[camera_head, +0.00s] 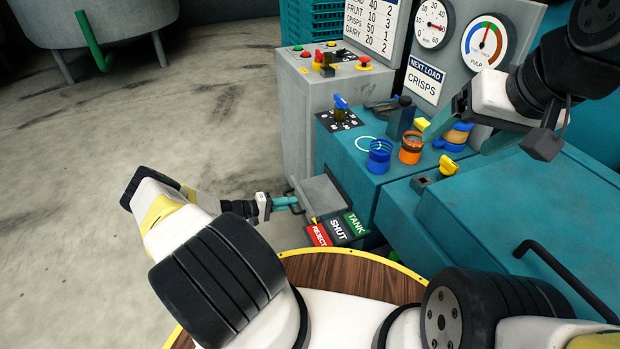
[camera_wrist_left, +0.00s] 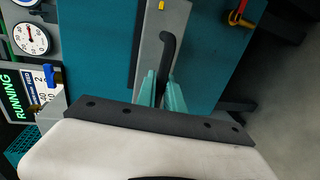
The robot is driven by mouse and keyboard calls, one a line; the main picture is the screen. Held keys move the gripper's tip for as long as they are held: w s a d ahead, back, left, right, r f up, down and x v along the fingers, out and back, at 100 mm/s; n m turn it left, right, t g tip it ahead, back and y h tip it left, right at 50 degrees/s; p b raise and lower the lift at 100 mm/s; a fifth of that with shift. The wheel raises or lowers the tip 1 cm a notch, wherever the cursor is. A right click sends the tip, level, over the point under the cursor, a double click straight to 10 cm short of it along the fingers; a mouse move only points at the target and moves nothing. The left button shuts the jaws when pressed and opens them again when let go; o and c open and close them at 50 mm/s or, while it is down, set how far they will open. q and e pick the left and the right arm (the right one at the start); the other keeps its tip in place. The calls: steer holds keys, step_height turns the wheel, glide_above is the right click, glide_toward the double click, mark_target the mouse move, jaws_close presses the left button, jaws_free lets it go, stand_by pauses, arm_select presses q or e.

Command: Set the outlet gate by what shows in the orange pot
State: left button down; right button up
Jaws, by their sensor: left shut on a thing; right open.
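The orange pot (camera_head: 411,149) stands on the teal machine top beside the blue pot (camera_head: 379,157); its contents are too small to make out. The outlet gate has a grey plate (camera_head: 326,194) above a label strip reading REJECT, SHUT and TANK (camera_head: 338,231). A small yellow mark shows by the REJECT end. My left gripper (camera_head: 294,203) is shut on the gate's black handle (camera_wrist_left: 168,48), which stands between its teal fingers in the left wrist view. My right gripper (camera_head: 436,128) is open, just above and right of the orange pot.
A round wooden top (camera_head: 340,275) lies in front; open floor is at left.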

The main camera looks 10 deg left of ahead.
arm_select(q)
steer(key=shift+s+a, duration=0.4)
steer(key=shift+a, duration=0.15)
steer(key=shift+f, duration=0.1)
steer(key=c, duration=1.5)
jaws_free()
steer(key=shift+a, duration=0.1)
steer(key=shift+o, duration=0.2)
steer(key=v, duration=0.7)
steer(key=shift+s+a, duration=0.3)
